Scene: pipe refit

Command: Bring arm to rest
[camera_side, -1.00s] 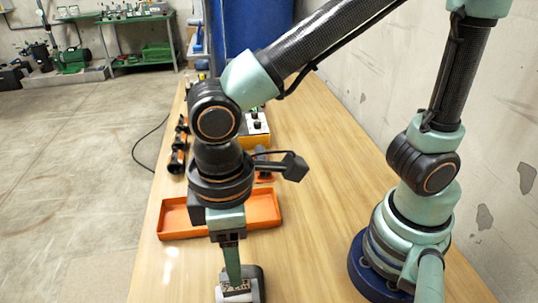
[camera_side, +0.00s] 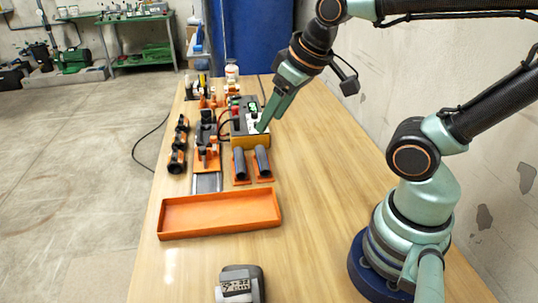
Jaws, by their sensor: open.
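My gripper (camera_side: 272,113) is raised above the far part of the wooden table, tilted down and to the left. Its green fingers appear in front of a yellow-and-black control box (camera_side: 243,140) with a green display. I see no object between the fingers. Whether the fingertips touch the box cannot be told from this view. My arm reaches from its blue base at the right, with its upper links cut off by the top and right edges.
An orange tray (camera_side: 172,222) lies empty on the table (camera_side: 330,200). A grey-and-black device (camera_side: 241,284) sits at the front. Two black cylinders (camera_side: 262,162) stand in orange holders. Black pipe parts (camera_side: 177,150) line the left edge.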

